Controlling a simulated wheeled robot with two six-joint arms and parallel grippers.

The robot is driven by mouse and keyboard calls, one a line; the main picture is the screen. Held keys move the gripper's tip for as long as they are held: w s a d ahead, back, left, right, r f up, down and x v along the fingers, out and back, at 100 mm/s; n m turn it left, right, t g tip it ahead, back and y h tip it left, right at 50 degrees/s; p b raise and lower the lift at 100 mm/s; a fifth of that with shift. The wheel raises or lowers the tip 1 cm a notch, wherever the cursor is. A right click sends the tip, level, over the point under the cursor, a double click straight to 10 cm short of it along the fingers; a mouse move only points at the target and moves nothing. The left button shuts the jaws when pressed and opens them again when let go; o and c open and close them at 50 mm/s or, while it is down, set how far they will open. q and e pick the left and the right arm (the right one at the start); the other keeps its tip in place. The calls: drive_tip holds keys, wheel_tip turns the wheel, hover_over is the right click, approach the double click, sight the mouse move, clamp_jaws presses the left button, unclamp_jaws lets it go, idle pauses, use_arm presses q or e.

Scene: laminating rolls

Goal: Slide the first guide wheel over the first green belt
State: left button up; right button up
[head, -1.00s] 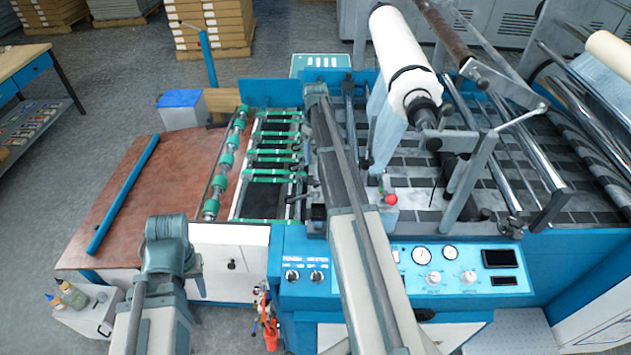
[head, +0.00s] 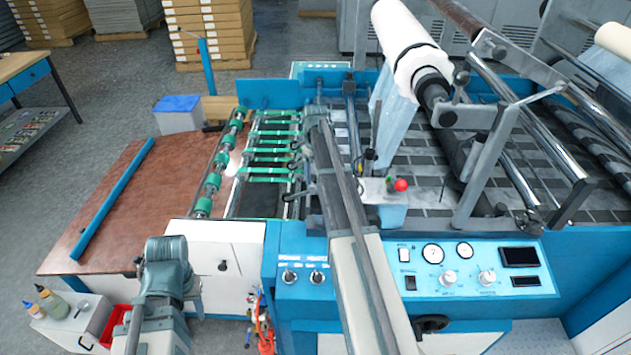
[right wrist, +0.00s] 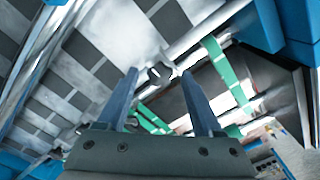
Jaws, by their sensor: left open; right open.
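Several green belts (head: 266,170) run side by side across the dark feed section of the laminator. A small dark wheel (right wrist: 160,76) on a pale bar shows in the right wrist view and looks like a guide wheel; which is the first cannot be told. In the head view my right arm hides part of the bar and the gripper. Of my left arm only links show; its fingers are not visible.
A shaft with green rollers (head: 214,180) stands left of the belts, beside the brown feed table (head: 110,195) with its blue bar (head: 112,198). A red knob (head: 401,185) sits right of my right arm. The white film roll (head: 405,45) rises above the dark-checked bed.

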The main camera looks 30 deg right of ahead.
drive_tip(key=shift+f, duration=0.1)
clamp_jaws()
idle(0.3)
idle(1.1)
